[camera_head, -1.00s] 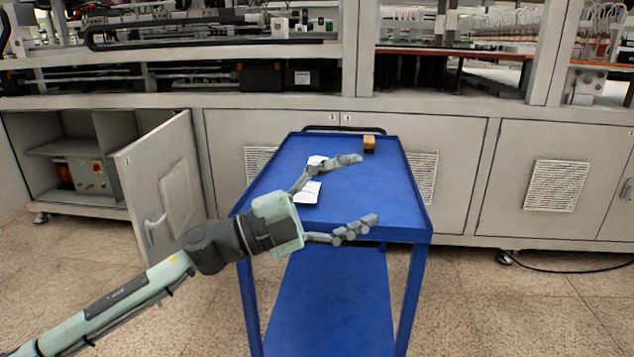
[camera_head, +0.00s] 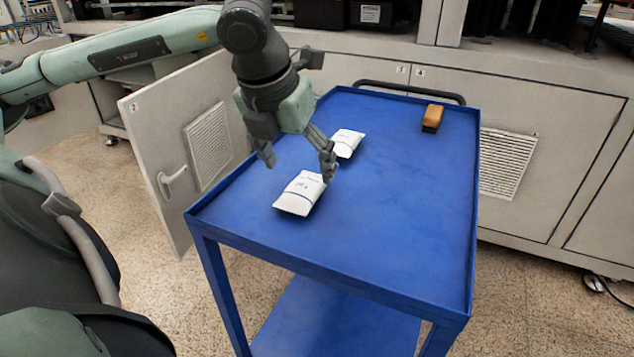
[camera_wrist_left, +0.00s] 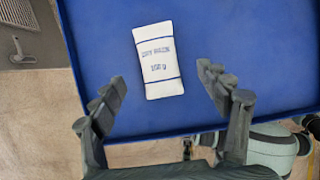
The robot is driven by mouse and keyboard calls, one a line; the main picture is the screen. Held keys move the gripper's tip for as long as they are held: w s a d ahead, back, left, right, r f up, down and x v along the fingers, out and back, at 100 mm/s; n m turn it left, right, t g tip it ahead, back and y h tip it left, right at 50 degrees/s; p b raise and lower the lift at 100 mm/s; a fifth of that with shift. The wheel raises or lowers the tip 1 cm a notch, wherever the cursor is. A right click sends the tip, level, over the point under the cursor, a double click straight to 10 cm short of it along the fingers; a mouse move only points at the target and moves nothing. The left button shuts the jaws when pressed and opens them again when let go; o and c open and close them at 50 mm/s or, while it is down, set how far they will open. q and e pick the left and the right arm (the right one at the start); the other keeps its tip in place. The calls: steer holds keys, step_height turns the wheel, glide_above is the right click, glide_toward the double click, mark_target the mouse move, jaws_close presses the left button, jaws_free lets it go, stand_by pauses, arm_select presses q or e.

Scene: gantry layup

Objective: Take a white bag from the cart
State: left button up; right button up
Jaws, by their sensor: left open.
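A white bag (camera_head: 300,193) with blue lettering lies flat on the blue cart's top (camera_head: 400,215), near its front left part. A second white bag (camera_head: 346,143) lies farther back, partly beside my gripper's finger. My left gripper (camera_head: 298,168) points down above the near bag, open and empty, its fingers apart. In the left wrist view the near bag (camera_wrist_left: 158,60) lies ahead of and between the open fingers (camera_wrist_left: 170,105), not touched by them. My right gripper does not show.
An orange-brown block with a dark side (camera_head: 432,118) sits at the cart's back right. A dark handle bar (camera_head: 410,91) runs along the cart's back edge. An open cabinet door (camera_head: 190,145) stands close to the cart's left.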

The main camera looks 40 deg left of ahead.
mark_target(302, 184)
arm_select(q)
steer(key=x, duration=0.5)
steer(key=shift+s+a+f, duration=0.1)
steer(key=shift+s+f, duration=0.1)
steer(key=shift+f, duration=0.2)
steer(key=shift+w+f, duration=0.2)
steer(key=shift+f, duration=0.25)
steer(key=shift+r, duration=0.1)
steer(key=c, duration=1.3)
